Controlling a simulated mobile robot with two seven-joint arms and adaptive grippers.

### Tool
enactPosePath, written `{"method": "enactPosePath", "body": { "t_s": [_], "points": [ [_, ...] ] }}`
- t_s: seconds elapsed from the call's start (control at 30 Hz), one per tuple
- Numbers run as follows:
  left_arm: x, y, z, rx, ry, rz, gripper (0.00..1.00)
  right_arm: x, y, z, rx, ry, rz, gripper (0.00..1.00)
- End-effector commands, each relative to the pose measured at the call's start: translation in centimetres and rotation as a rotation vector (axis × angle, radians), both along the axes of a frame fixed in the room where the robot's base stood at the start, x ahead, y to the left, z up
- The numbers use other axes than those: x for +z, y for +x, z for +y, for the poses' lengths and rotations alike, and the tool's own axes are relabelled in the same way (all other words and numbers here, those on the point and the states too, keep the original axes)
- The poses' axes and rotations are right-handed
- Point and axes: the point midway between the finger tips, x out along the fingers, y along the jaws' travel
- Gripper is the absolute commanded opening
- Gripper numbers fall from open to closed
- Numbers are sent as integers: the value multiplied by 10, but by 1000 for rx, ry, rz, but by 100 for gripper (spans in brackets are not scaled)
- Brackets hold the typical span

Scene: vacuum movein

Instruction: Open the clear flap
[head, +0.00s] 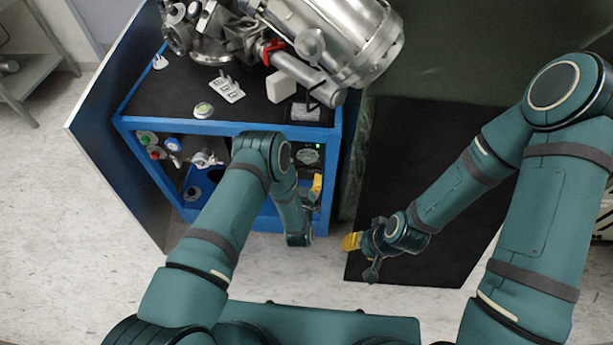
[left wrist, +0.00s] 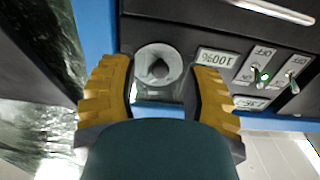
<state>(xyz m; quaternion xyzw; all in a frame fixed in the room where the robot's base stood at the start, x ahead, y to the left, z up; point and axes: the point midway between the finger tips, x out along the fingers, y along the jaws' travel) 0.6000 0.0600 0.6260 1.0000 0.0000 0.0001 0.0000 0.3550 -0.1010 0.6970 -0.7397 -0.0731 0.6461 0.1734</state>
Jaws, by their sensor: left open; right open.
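My left gripper (head: 316,186) is at the right part of the blue cabinet's front panel. In the left wrist view its two yellow fingers (left wrist: 163,95) are open and spread. Between them is a round grey fitting with a dark centre (left wrist: 158,66) on the black panel. A small pale, see-through-looking piece (left wrist: 158,94) sits just below it and looks like the clear flap. I cannot tell whether the fingers touch it, and part of it is hidden by my gripper. My right gripper (head: 350,242) is open and empty, over the black mat.
The blue cabinet (head: 225,128) carries steel vacuum equipment (head: 340,40) on top. Its panel has labels and toggle switches (left wrist: 262,76) beside the fitting. An open door panel (head: 120,150) stands at the left.

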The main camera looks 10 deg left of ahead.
Motion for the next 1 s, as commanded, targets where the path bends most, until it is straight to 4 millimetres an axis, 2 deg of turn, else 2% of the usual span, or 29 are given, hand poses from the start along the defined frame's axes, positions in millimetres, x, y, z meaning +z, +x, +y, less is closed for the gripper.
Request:
{"method": "enactPosePath", "body": {
  "t_s": [0.17, 0.47, 0.57, 0.6, 0.63, 1.0],
  "points": [
    [0, 12, 0, 0, 0, -1, 47, -3, 1, 0, -1, 0, -2, 47],
    [1, 13, 0, 0, 0, 0, 47, -3, 1, 0, -1, 0, -2, 47],
    [1, 13, 0, 0, 0, 0, 19, -3, 1, 0, -1, 0, -2, 47],
    [1, 13, 0, 0, 0, 0, 4, -3, 1, 0, -1, 0, -2, 47],
    [0, 13, 0, 0, 0, 0, 0, -3, 1, 0, -1, 0, -2, 47],
    [3, 12, 0, 0, 0, 17, 0, 1, 0, 0, 0, 0, 0, 47]
  ]
}}
